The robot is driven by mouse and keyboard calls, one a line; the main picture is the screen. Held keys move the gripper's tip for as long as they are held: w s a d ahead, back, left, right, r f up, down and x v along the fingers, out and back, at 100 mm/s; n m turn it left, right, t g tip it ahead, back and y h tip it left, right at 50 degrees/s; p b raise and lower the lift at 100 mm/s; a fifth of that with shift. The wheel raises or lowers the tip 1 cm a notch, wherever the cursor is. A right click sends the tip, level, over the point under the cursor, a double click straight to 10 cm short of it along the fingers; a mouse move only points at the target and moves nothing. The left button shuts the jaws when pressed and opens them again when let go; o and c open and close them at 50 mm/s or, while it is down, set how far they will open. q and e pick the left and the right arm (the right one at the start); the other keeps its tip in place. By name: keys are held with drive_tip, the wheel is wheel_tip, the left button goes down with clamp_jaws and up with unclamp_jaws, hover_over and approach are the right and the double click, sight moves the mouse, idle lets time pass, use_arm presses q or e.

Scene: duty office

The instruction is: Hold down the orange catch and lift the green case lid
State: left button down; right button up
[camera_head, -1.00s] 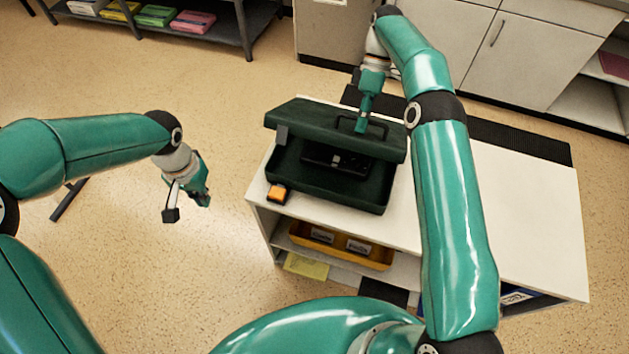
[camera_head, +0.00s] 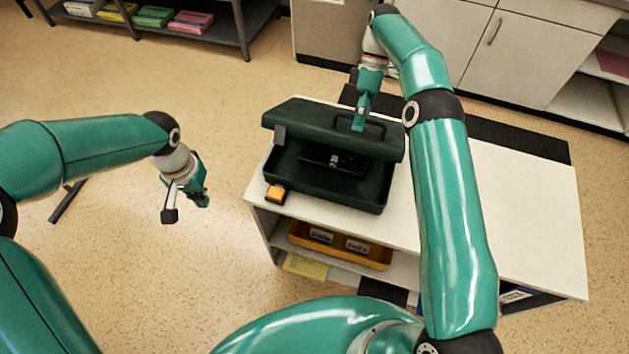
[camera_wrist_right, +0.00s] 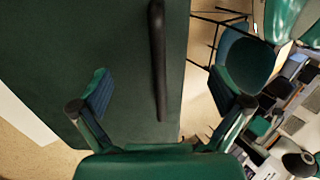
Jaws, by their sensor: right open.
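The green case (camera_head: 325,180) stands on the white cabinet top with its lid (camera_head: 325,128) partly raised, tilted up at the near side. Dark contents (camera_head: 335,160) show in the gap. The orange catch (camera_head: 275,194) is at the case's near left corner, with nothing touching it. My right gripper (camera_head: 359,122) is at the lid's black handle (camera_head: 374,122). In the right wrist view the handle (camera_wrist_right: 158,60) runs between the open fingers of this gripper (camera_wrist_right: 165,95), over the lid (camera_wrist_right: 100,40); contact is unclear. My left gripper (camera_head: 187,208) hangs over the floor, left of the case, apart from it.
The white cabinet top (camera_head: 500,220) is clear right of my right arm. A yellow tray (camera_head: 340,245) sits on the shelf below. A grey shelf (camera_head: 150,25) with coloured packs stands at the back left. Open floor lies between my left gripper and the cabinet.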

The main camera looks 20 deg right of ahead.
drive_tip(key=shift+s+a+r+b, duration=0.25)
drive_tip(key=shift+s+r+b, duration=0.1)
drive_tip(key=shift+r+b, duration=0.3)
drive_tip(key=shift+s+a+r+b, duration=0.2)
drive_tip(key=shift+s+r+b, duration=0.1)
drive_tip(key=shift+r+b, duration=0.3)
drive_tip(key=shift+a+r, duration=0.1)
drive_tip(key=shift+r, duration=0.1)
drive_tip(key=shift+s+a+r, duration=0.2)
drive_tip(key=shift+s+r, duration=0.1)
drive_tip(key=shift+r, duration=0.25)
drive_tip(key=shift+s+a+r, duration=0.15)
drive_tip(key=shift+s+r, duration=0.1)
drive_tip(key=shift+r, duration=0.25)
